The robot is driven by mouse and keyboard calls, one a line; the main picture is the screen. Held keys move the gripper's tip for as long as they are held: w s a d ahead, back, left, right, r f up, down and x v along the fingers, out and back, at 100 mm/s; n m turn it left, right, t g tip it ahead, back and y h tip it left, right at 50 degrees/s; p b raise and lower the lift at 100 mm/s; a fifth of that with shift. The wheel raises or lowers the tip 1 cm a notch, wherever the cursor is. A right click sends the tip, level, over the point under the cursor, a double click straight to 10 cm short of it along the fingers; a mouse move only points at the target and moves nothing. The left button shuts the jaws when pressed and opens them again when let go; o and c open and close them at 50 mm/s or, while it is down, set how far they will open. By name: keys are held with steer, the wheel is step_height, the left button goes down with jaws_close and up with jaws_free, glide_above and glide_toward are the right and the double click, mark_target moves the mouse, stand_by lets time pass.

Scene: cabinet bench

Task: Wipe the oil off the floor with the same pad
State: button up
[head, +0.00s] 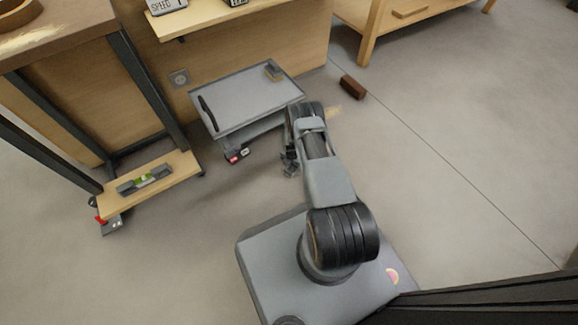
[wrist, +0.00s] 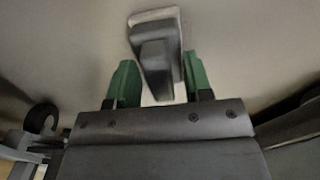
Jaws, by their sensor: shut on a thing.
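My gripper (wrist: 160,78) has its green fingers on either side of a grey pad (wrist: 152,18) with a dark raised handle, and is shut on it. In the head view my gripper (head: 290,160) hangs low over the floor, just right of the grey cart; the pad cannot be made out there. A faint yellowish patch (head: 333,112), which may be the oil, lies on the floor to the right of my arm's far end. In the wrist view no oil can be made out on the blurred floor around the pad.
A brown block (head: 352,87) lies beyond the patch. A bench shelf (head: 174,184) carries a level. The floor (head: 460,160) at right is clear.

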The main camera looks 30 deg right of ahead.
steer(key=shift+w+d+r, duration=0.1)
steer(key=shift+w+d, duration=0.1)
steer(key=shift+d, duration=1.7)
steer(key=shift+w+d, duration=0.15)
steer(key=shift+d, duration=1.75)
steer(key=shift+w+d, duration=0.15)
steer(key=shift+d, duration=0.75)
steer(key=shift+w+d, duration=0.1)
steer(key=shift+d, duration=0.75)
step_height(320, 180, up, 9)
steer(key=p, duration=0.6)
